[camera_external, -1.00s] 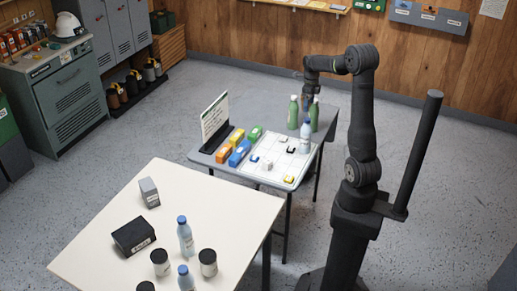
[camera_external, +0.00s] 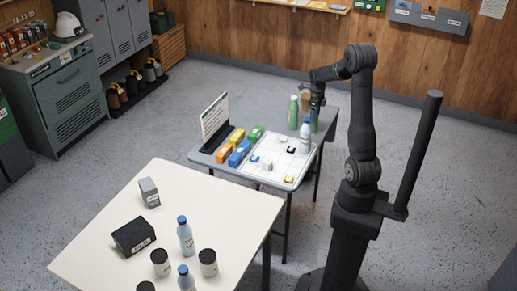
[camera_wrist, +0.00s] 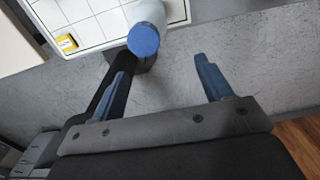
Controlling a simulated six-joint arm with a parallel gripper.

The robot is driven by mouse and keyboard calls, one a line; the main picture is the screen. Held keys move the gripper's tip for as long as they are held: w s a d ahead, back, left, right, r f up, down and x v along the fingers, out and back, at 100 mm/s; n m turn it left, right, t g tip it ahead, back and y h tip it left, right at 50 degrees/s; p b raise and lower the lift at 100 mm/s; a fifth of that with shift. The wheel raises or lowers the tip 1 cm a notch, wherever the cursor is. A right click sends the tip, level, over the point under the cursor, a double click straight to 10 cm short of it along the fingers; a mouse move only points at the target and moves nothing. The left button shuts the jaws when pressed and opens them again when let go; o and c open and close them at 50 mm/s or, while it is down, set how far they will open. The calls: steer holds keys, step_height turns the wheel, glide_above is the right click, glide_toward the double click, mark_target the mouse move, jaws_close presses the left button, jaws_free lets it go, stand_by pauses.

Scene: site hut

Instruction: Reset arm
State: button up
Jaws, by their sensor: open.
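My gripper (camera_external: 316,104) is at the far right of the grey table (camera_external: 328,125), beside the green bottles, with the arm bent down over the table's edge. In the wrist view my gripper (camera_wrist: 162,78) has its two blue-grey fingers wide apart with nothing between them. A clear bottle with a blue cap (camera_external: 305,137) stands upright at the right edge of the white grid board (camera_external: 268,148). Its cap (camera_wrist: 143,38) shows in the wrist view ahead of the left finger. A green bottle (camera_external: 293,113) stands to the left of the gripper; another (camera_external: 314,121) is partly hidden below it.
Orange, blue and green blocks (camera_external: 238,140) and an upright sign (camera_external: 214,120) sit left of the board. A yellow block (camera_wrist: 66,43) lies on it. The cream table (camera_external: 220,200) in front holds bottles, dark jars and boxes. A brown item (camera_external: 305,100) is half hidden behind the gripper.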

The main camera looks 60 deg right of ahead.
steer(key=s+d+r, duration=0.2)
steer(key=s+r, duration=0.3)
steer(key=s, duration=0.3)
steer(key=w+a+n, duration=0.5)
steer(key=w+a, duration=0.8)
steer(key=w, duration=0.3)
steer(key=w+a+n, duration=0.2)
steer(key=w+a, duration=0.3)
steer(key=a, duration=0.4)
steer(key=w+a+n, duration=0.2)
steer(key=w+a, duration=0.2)
steer(key=a, duration=0.6)
steer(key=shift+w+n, duration=0.3)
steer(key=shift+w, duration=0.05)
steer(key=shift+a, duration=0.1)
